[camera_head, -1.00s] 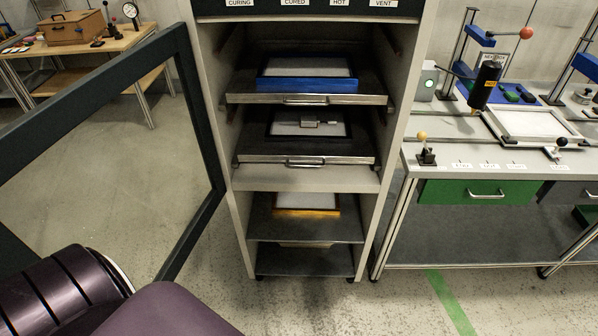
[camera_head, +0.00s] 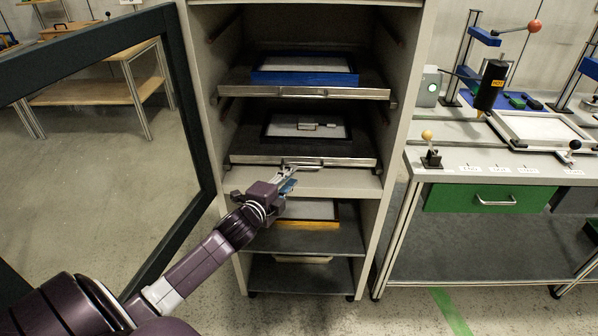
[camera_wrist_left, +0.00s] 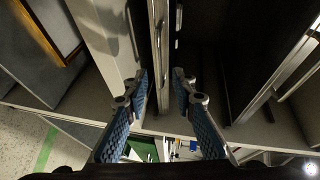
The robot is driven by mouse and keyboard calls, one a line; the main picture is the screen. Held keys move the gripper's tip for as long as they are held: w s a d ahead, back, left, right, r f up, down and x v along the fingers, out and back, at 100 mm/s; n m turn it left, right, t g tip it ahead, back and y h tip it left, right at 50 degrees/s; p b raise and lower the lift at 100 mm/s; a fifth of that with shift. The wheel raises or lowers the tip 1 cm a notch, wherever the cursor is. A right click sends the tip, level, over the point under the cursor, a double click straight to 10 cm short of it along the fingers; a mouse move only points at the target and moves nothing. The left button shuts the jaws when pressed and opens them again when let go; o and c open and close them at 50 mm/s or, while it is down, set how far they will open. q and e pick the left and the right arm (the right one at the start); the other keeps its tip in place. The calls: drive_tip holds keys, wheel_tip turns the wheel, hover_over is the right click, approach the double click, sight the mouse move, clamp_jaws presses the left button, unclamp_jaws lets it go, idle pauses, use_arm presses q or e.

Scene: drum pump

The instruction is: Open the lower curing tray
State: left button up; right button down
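The lower curing tray (camera_head: 252,159) is a dark pull-out shelf with a metal front edge in the open cabinet, below a similar upper tray (camera_head: 240,92). A black-framed panel with a small grey part (camera_head: 305,127) sits on it. My left gripper (camera_head: 297,178) is in front of its front edge, near the middle where the handle is, and partly hides that handle. In the left wrist view the fingers (camera_wrist_left: 161,92) are open, with the metal tray edge (camera_wrist_left: 156,60) running between and beyond them. I cannot tell whether they touch it. My right gripper is not in view.
A blue-framed panel (camera_head: 305,76) is on the upper tray, and a yellow-framed one (camera_head: 318,224) is on a shelf below. A workbench with a green drawer (camera_head: 470,199) stands at the right.

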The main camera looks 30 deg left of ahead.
use_arm(q)
drive_tip(key=shift+x, duration=3.2)
drive_tip(key=shift+d, duration=0.1)
drive_tip(key=shift+f, duration=0.1)
clamp_jaws()
